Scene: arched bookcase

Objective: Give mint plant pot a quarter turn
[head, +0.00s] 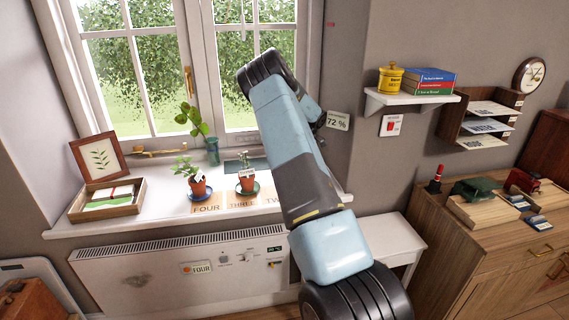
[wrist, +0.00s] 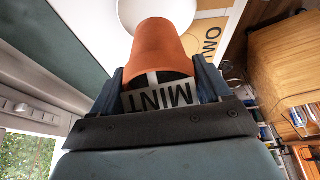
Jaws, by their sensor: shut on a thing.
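The mint plant pot (wrist: 160,48) is an orange pot with a label reading MINT, upside down in the wrist view. My gripper (wrist: 160,82) is shut on it, one dark finger on each side. A white saucer (wrist: 128,10) shows beyond the pot's narrow end; I cannot tell whether pot and saucer touch. The plant itself is not visible in the wrist view. In the head view my arm hides the gripper and the mint pot.
On the windowsill (head: 160,222), potted plants stand on a blue saucer (head: 200,196) and a green saucer (head: 247,195). A glass vase with a cutting (head: 212,152) is behind them. A wooden tray (head: 108,203) and a picture frame (head: 99,158) are at the left.

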